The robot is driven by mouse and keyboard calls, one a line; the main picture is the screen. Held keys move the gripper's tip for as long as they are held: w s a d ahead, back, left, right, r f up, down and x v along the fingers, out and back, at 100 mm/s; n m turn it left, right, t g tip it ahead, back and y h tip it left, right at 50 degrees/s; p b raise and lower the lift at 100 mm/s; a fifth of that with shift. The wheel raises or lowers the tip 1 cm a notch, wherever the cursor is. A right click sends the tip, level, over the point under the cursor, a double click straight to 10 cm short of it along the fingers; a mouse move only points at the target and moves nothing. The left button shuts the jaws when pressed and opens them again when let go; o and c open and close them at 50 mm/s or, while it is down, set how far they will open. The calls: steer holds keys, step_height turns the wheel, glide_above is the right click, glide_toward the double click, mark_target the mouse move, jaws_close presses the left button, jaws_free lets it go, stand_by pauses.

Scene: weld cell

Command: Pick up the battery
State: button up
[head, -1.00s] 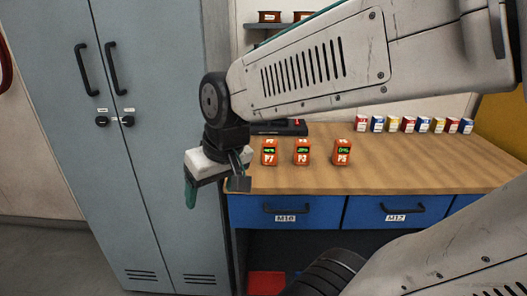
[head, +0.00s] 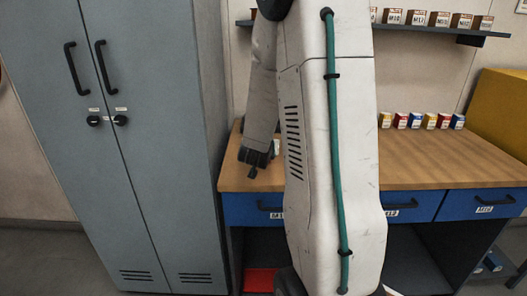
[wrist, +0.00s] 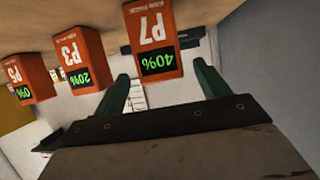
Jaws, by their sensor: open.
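Three orange batteries with green displays show upside down in the wrist view: P7 (wrist: 151,40) reading 40%, P3 (wrist: 80,60) reading 20%, and P5 (wrist: 28,80) reading 0%. My gripper (wrist: 164,87) is open and empty, its two green fingers apart. P7 is ahead of the gripper, lined up roughly with the gap between the fingers and apart from them. P3 and P5 stand off to the left in that view. In the head view my arm hides the batteries and most of the gripper.
The wooden bench top (head: 440,165) is clear at the right. Several small coloured boxes (head: 422,121) line its back, below a shelf (head: 440,30). A tall grey cabinet (head: 150,190) stands left of the bench. Blue drawers (head: 470,206) are under the bench top.

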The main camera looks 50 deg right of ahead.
steer(key=x, duration=0.5)
steer(key=shift+w+d+r, duration=0.1)
steer(key=shift+w+d, duration=0.05)
steer(key=shift+c, duration=0.3)
steer(key=c, duration=1.2)
steer(key=shift+r, duration=0.1)
